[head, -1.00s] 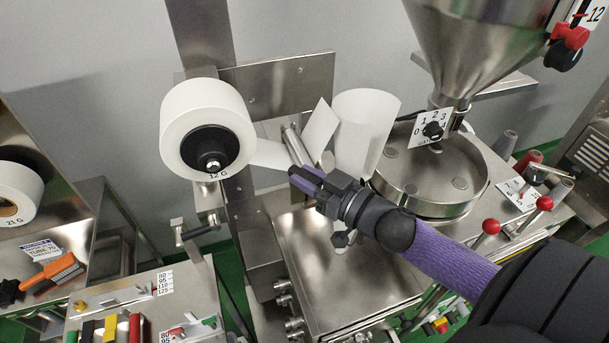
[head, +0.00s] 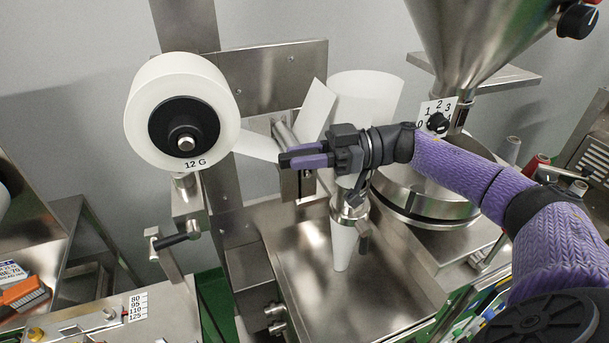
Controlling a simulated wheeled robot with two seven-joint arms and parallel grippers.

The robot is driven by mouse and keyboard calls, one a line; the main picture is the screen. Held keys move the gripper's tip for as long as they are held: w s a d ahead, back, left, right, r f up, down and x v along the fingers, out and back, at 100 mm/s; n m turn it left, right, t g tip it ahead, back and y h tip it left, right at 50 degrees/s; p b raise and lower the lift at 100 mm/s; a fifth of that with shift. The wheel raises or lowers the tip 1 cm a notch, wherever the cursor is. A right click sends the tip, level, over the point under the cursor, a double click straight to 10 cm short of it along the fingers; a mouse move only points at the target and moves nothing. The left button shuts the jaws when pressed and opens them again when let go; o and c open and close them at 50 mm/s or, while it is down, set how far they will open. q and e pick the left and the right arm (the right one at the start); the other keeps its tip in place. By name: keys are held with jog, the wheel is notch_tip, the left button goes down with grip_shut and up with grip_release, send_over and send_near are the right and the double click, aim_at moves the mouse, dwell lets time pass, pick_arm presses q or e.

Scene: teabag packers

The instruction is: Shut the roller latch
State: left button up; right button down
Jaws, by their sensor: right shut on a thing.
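My right gripper (head: 287,160) comes in from the right, with its fingers pointing left. Its fingertips are closed just below the metal roller (head: 285,135), where the white film (head: 258,145) runs across from the reel. The roller latch is largely hidden by the fingers, so I cannot make out its position or how far it is turned. My left gripper is not in view.
The white reel marked 12 G (head: 225,95) stands left of the gripper. A white forming tube (head: 372,85) rises just behind the gripper. The steel hopper (head: 470,40) and round metal pan (head: 430,195) are at right. A crank handle (head: 178,240) juts out lower left.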

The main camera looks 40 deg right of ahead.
jog(key=shift+w+f+n+g+y+b, duration=0.15)
jog(key=shift+n+g+y+b, duration=0.25)
jog(key=shift+n+g+b, duration=0.55)
jog(key=shift+g+p, duration=0.25)
jog(key=shift+p, duration=0.05)
jog(key=c, duration=0.5)
grip_release()
jog(key=shift+b+v, duration=1.85)
jog(key=shift+v, duration=3.1)
